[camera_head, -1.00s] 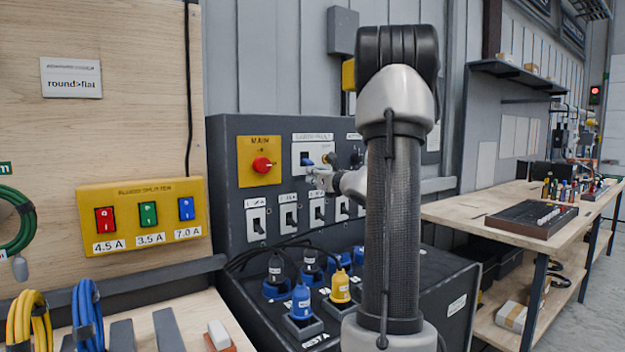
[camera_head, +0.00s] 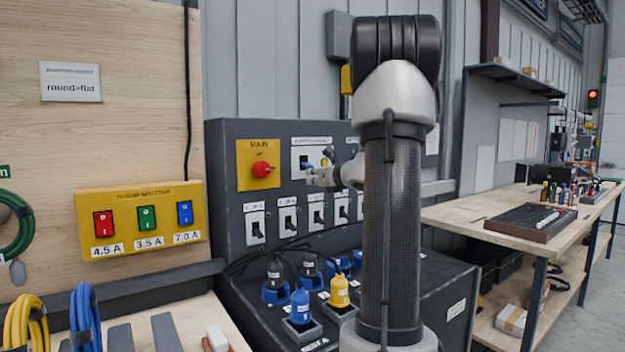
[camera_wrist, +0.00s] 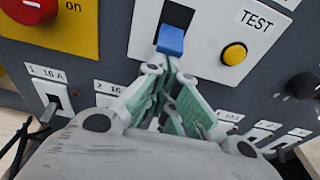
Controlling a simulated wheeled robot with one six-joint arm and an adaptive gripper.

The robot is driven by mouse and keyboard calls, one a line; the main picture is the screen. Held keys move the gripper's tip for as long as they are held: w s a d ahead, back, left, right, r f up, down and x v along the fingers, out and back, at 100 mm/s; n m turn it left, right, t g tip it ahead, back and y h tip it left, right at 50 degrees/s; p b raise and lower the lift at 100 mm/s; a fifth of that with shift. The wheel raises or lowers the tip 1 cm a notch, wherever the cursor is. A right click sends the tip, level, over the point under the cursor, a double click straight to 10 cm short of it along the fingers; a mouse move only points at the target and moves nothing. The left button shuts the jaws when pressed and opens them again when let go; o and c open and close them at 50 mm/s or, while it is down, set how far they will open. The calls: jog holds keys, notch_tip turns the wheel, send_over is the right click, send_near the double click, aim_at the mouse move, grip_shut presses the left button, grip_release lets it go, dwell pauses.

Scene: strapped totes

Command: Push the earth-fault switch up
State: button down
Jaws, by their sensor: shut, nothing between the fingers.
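The earth-fault switch is a blue lever (camera_head: 306,165) on a white plate (camera_head: 301,155), beside the red main knob. In the wrist view the blue lever (camera_wrist: 170,40) stands out from the plate, with a dark slot showing above it and a yellow TEST button (camera_wrist: 234,54) to its right. My gripper (camera_head: 319,176) is in front of the panel just below the lever. In the wrist view my gripper (camera_wrist: 168,72) is shut and empty, its tips right under the lever. I cannot tell whether they touch it.
The red main knob (camera_head: 262,170) is on a yellow plate to the left. A row of breakers (camera_head: 287,216) is below the switch. Plugs, one of them yellow (camera_head: 339,292), stand on the sloped top below. A dark knob (camera_wrist: 303,85) sticks out at right.

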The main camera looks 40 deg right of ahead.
jog(key=r+g, duration=0.2)
jog(key=g, duration=0.1)
jog(key=shift+s, duration=0.4)
jog(key=shift+r, duration=0.15)
jog(key=shift+r, duration=0.65)
